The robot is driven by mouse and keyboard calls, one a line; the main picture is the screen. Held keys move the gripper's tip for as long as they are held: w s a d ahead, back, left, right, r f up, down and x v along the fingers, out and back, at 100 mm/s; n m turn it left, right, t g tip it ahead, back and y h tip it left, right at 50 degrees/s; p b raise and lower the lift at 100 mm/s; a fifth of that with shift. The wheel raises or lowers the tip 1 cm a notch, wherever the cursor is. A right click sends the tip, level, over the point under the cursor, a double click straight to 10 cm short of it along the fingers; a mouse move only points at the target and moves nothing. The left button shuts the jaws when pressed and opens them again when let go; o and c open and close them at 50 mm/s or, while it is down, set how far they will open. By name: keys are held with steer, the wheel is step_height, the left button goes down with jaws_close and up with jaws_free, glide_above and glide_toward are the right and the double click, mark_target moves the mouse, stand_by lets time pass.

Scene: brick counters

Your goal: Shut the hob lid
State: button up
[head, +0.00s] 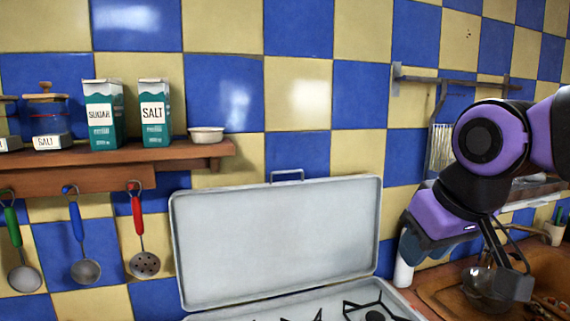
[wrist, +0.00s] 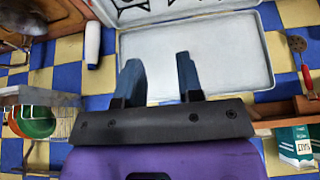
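The hob lid (head: 275,240) is a pale grey metal panel with a small handle (head: 287,175) on its top edge. It stands open, raised near upright against the tiled wall. The hob (head: 330,306) with black pan supports shows below it, cut off by the frame. My gripper (head: 435,250) is to the right of the lid and apart from it in the head view, its fingers partly hidden. In the wrist view my gripper (wrist: 158,60) has its two blue fingers apart with nothing between them. The lid (wrist: 230,60) lies beyond the fingers there.
A wooden shelf (head: 110,156) at left holds jars, a sugar box (head: 103,115), a salt box (head: 154,112) and a bowl (head: 206,134). Several utensils hang below it. A white roll (head: 404,262) stands right of the lid. A wall rack (head: 450,80) is behind my arm.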

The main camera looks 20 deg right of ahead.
steer(key=w+a+r+n+g, duration=0.1)
steer(key=w+a+r+n, duration=0.1)
steer(key=w+r+n, duration=0.6)
steer(key=w+a+r+n+g, duration=0.15)
steer(key=w+r, duration=0.35)
steer(key=w, duration=0.8)
steer(key=w+a+n+g, duration=0.15)
steer(key=w+n, duration=0.25)
steer(key=w, duration=0.5)
steer(key=w+a+n, duration=0.2)
steer(key=w+n, duration=0.3)
steer(key=w, duration=0.4)
steer(key=shift+m, duration=0.25)
steer(key=f, duration=0.6)
steer(key=w+f, duration=0.1)
steer(key=f, duration=0.2)
steer(key=shift+a+f, duration=0.1)
steer(key=shift+f, duration=0.3)
jaws_close()
